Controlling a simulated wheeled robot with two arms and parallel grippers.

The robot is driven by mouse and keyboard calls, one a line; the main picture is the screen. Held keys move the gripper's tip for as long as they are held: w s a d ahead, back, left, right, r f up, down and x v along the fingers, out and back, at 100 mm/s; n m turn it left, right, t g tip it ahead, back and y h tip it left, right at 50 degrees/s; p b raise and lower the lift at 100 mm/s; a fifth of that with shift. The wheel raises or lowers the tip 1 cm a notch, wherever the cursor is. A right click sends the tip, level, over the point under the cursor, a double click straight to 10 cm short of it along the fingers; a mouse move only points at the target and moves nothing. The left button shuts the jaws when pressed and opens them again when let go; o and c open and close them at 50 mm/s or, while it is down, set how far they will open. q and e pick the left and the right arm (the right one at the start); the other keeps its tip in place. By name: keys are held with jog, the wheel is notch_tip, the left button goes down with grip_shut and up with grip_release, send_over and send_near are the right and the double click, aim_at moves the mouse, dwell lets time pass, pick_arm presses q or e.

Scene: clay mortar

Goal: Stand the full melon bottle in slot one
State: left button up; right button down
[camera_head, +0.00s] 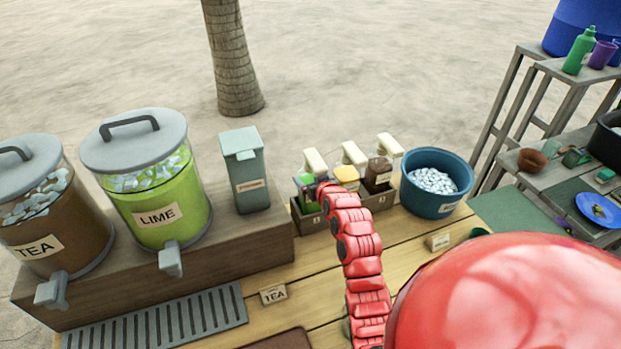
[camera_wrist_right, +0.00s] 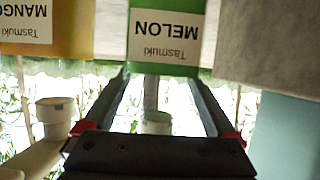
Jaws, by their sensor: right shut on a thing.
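The green melon bottle (camera_head: 309,180) with a white pump top is upright at the leftmost slot, marked 1, of the brown wooden rack (camera_head: 303,225). I cannot tell whether its base rests on the slot floor. My right gripper (camera_head: 321,184) is shut on it, at the end of the red arm. In the right wrist view the melon bottle's label reads upside down (camera_wrist_right: 165,35), with one finger at each side. The yellow mango bottle (camera_head: 347,175) stands in the middle slot. A brown bottle (camera_head: 379,174) stands in the right slot. My left gripper is out of view.
A grey-green lidded canister (camera_head: 245,170) stands left of the rack, near the lime dispenser (camera_head: 160,195) and tea dispenser (camera_head: 50,225). A blue tub of ice (camera_head: 437,185) stands close on the right. The wooden counter (camera_head: 305,270) in front is mostly clear.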

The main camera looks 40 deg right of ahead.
jog(key=shift+f+b, duration=0.35)
jog(key=shift+b, duration=0.05)
dwell(0.4)
grip_release()
jog(key=s+a, duration=0.2)
jog(key=s, duration=0.8)
jog(key=shift+a, duration=0.2)
jog(key=shift+f, duration=0.1)
dwell(0.7)
